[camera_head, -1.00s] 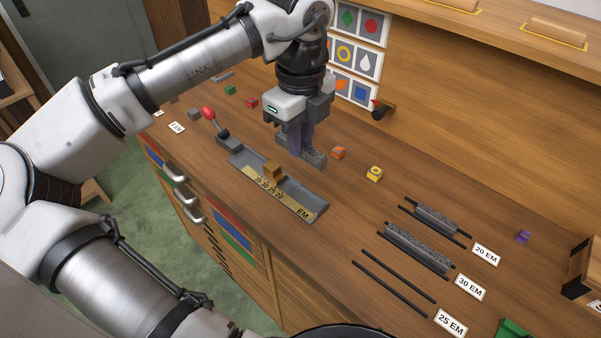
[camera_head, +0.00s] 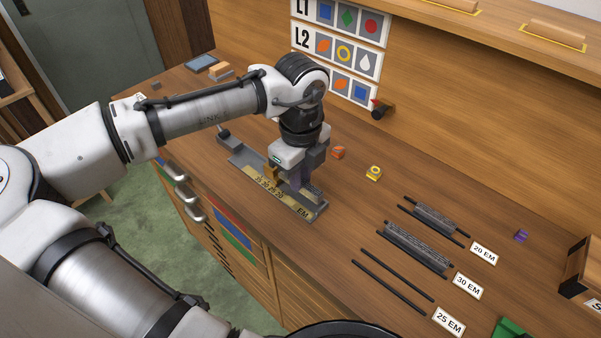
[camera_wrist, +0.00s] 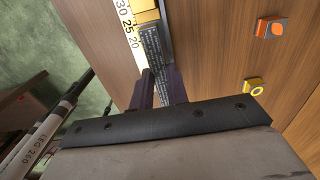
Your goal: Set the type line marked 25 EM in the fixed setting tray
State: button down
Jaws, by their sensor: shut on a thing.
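My gripper (camera_head: 299,187) is shut on a dark grey type line (camera_wrist: 153,50), which runs lengthwise over the tray. The setting tray (camera_head: 318,213) is a long grey trough with a brass scale strip along its front. In the wrist view the scale (camera_wrist: 128,25) shows 30, 25 and 20 beside the line. I cannot tell whether the line touches the tray floor. The rails by the 25 EM card (camera_head: 449,321) are empty.
Type lines lie on rails by the 30 EM card (camera_head: 468,286) and the 20 EM card (camera_head: 484,253). An orange block (camera_head: 338,152) and a yellow block (camera_head: 374,173) sit behind and right of the tray. The bench between tray and rails is clear.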

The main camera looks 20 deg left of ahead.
jog(key=shift+f, duration=0.3)
jog(key=shift+f, duration=0.25)
jog(key=c, duration=1.4)
grip_release()
jog(key=shift+o, duration=0.2)
notch_tip(320, 180, up, 13)
jog(key=shift+b, duration=0.35)
jog(key=shift+s, duration=0.1)
